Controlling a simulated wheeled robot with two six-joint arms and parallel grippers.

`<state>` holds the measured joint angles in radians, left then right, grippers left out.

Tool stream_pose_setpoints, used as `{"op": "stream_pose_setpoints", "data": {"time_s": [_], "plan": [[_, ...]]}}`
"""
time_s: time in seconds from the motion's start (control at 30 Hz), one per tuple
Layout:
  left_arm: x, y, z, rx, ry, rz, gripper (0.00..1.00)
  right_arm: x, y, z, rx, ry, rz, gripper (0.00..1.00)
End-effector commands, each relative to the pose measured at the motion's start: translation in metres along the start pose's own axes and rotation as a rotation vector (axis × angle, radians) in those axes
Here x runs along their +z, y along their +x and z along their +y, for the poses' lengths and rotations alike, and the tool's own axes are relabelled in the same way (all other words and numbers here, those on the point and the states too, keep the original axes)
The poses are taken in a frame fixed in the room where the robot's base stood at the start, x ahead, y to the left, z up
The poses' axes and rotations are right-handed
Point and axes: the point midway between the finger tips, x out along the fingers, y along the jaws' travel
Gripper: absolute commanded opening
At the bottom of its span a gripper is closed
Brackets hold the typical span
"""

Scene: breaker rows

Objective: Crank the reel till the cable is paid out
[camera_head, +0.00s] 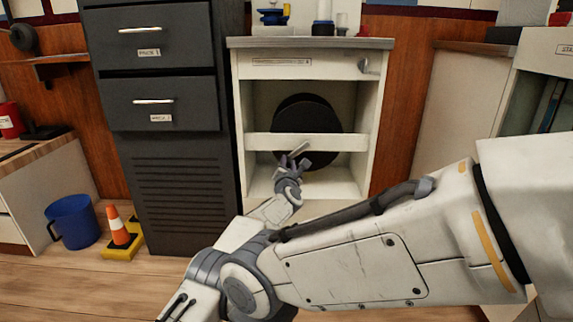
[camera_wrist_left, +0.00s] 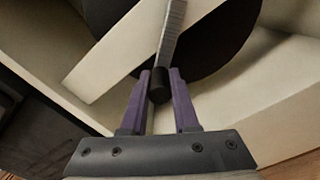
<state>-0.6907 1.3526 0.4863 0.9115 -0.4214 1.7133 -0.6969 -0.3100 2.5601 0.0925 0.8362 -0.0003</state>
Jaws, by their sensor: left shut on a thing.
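The reel (camera_head: 308,108) is a large black disc inside an open white cabinet, behind a white crossbar (camera_head: 345,142). In the left wrist view the reel (camera_wrist_left: 222,38) is partly hidden by the crossbar (camera_wrist_left: 110,65). A grey crank arm (camera_wrist_left: 172,35) runs down in front of the crossbar to a dark knob, the crank handle (camera_wrist_left: 158,88). My left gripper (camera_head: 291,162) is at the crank, in front of the crossbar. In the left wrist view its purple fingers (camera_wrist_left: 160,80) are closed on the handle from both sides. I cannot make out any cable. My right gripper is not in view.
A dark drawer cabinet (camera_head: 165,185) stands left of the white cabinet. A blue bucket (camera_head: 72,222) and an orange cone (camera_head: 119,230) on the floor are further left. Small items, including a blue one (camera_head: 272,17), stand on the cabinet top (camera_head: 245,43). My arm covers the lower right foreground.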

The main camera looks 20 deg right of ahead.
Motion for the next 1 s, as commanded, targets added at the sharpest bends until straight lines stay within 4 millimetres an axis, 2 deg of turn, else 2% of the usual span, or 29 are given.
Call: {"op": "stream_pose_setpoints", "data": {"time_s": [0.37,0.4,0.47,0.5,1.0], "plan": [[0.0011,-0.0008,-0.0029,-0.005,-0.002,-0.001,0.00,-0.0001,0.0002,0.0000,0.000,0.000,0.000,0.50],[0.0011,-0.0008,-0.0029,-0.005,-0.001,-0.001,0.32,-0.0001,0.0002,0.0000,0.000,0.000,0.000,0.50],[0.0010,-0.0009,-0.0027,-0.005,-0.002,-0.001,0.55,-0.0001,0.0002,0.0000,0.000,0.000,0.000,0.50],[0.0008,-0.0008,-0.0022,-0.004,-0.002,-0.001,0.58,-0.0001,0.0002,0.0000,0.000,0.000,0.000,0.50],[-0.0008,-0.0049,0.0016,0.004,0.000,0.006,0.58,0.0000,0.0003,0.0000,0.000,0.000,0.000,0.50]]}}
